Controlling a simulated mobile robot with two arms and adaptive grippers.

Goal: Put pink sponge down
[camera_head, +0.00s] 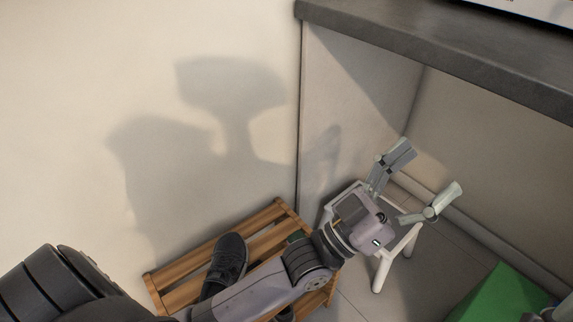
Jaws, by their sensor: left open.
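My left gripper (430,168) is open, with its two fingers spread wide apart and nothing seen between them. It is held over a small white stool (381,272) under the counter. The gripper and forearm hide much of the stool's top. I see no pink sponge in this view. My right gripper cannot be made out; only a grey bit of something shows at the lower right corner.
A slatted wooden rack (176,298) with a dark shoe (229,259) stands left of the stool, partly behind my forearm. A dark counter (440,55) overhangs above. A green box (502,296) is at the lower right. Tiled floor (440,262) lies between stool and box.

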